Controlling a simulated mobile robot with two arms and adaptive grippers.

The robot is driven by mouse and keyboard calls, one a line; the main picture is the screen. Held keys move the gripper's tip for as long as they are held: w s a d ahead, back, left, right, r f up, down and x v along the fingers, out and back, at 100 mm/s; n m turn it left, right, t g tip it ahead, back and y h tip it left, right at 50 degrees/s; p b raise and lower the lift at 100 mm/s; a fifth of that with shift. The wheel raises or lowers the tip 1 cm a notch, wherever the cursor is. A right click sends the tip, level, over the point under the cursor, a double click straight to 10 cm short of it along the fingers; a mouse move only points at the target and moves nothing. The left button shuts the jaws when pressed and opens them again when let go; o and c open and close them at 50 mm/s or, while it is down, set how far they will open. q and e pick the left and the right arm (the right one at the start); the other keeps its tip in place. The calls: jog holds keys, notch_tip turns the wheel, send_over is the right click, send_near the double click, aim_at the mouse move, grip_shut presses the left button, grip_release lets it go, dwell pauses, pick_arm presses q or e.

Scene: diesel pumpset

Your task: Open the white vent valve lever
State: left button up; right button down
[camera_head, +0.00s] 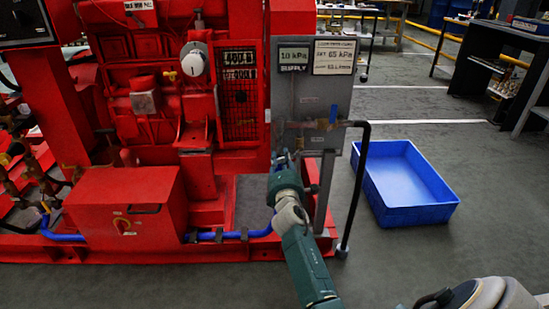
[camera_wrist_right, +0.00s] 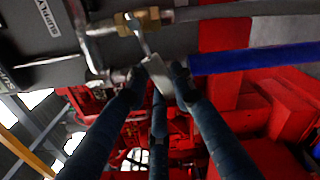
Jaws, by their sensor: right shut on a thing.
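The white vent valve lever (camera_wrist_right: 157,72) shows in the right wrist view, running from a brass valve fitting (camera_wrist_right: 138,22) down between my fingertips. My right gripper (camera_wrist_right: 157,80) is shut on the lever's flat end, with dark fingers on both sides of it and a third finger below. In the head view my right gripper (camera_head: 283,160) is at the lower left of the grey panel (camera_head: 312,93), beside the red machine. There the lever is hidden or too small to tell. My left gripper is not in view.
The red pumpset (camera_head: 150,100) fills the left. A black pipe (camera_head: 358,190) drops from the panel to the floor, right of my arm. A blue tray (camera_head: 408,214) stands on the floor farther right. A blue hose (camera_head: 262,232) runs low along the red base.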

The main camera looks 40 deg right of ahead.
jog(key=shift+d+f+n, duration=0.1)
jog(key=shift+f+n, duration=0.3)
jog(key=shift+n, duration=0.2)
jog(key=shift+s+d+f+n, duration=0.2)
jog(key=shift+f+n, duration=0.25)
jog(key=shift+n, duration=0.45)
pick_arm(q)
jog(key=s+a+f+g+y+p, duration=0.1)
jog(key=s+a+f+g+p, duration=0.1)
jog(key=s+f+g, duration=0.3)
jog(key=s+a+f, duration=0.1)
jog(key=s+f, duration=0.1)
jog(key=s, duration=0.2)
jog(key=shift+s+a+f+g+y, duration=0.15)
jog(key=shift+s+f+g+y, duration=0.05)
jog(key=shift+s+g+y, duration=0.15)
pick_arm(e)
jog(key=s+d+f+n, duration=0.2)
jog(key=d+f+n, duration=0.1)
jog(key=n, duration=0.8)
jog(key=shift+s+d, duration=0.4)
jog(key=shift+d, duration=0.4)
jog(key=shift+f, duration=0.1)
jog(key=c, duration=1.4)
grip_release()
jog(key=shift+c, duration=0.2)
jog(key=shift+a, duration=0.1)
